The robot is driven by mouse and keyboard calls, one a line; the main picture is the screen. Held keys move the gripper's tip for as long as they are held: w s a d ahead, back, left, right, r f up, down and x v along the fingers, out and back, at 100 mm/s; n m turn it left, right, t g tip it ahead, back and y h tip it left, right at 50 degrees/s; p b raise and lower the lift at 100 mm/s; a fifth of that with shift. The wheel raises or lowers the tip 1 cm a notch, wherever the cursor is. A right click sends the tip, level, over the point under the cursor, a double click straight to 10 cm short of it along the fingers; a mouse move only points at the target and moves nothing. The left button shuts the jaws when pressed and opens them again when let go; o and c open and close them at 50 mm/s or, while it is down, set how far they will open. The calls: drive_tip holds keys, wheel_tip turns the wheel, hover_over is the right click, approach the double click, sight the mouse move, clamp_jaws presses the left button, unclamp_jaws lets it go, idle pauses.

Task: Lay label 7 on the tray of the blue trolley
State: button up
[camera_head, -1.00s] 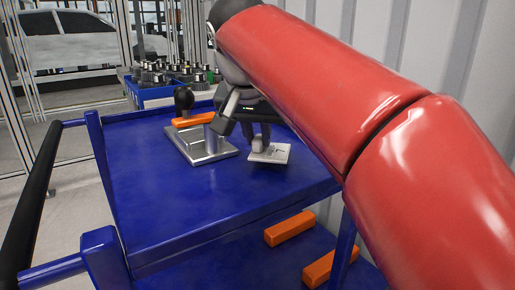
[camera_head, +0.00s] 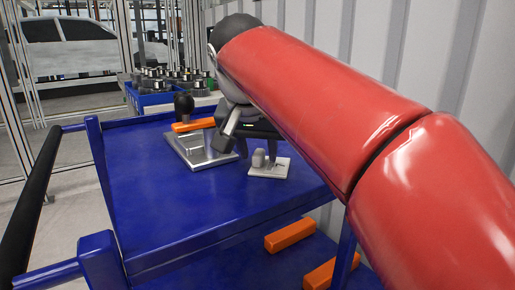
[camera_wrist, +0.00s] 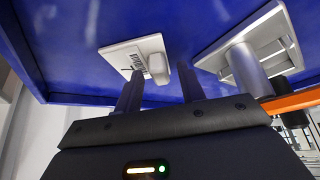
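Label 7 (camera_head: 269,168) is a small white square plate with dark print and a grey knob on it. It lies flat on the blue top tray (camera_head: 150,205) of the trolley, toward its right edge. In the wrist view the label (camera_wrist: 138,58) lies on the blue surface just beyond my fingertips; its printed number is not clearly readable. My gripper (camera_head: 252,143) is open just above and behind the label, its fingers apart with nothing between them. In the wrist view the gripper (camera_wrist: 162,85) has one finger on each side, and the knob stands clear of both.
A grey metal plate fixture (camera_head: 203,150) with an orange bar (camera_head: 193,125) and black knob stands left of the label. Two orange blocks (camera_head: 290,235) lie on the lower shelf. A blue crate (camera_head: 158,100) of round parts stands behind. A corrugated wall is on the right.

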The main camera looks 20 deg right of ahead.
drive_tip(key=p+v, duration=0.3)
drive_tip(key=v, duration=0.9)
drive_tip(key=shift+r, duration=0.2)
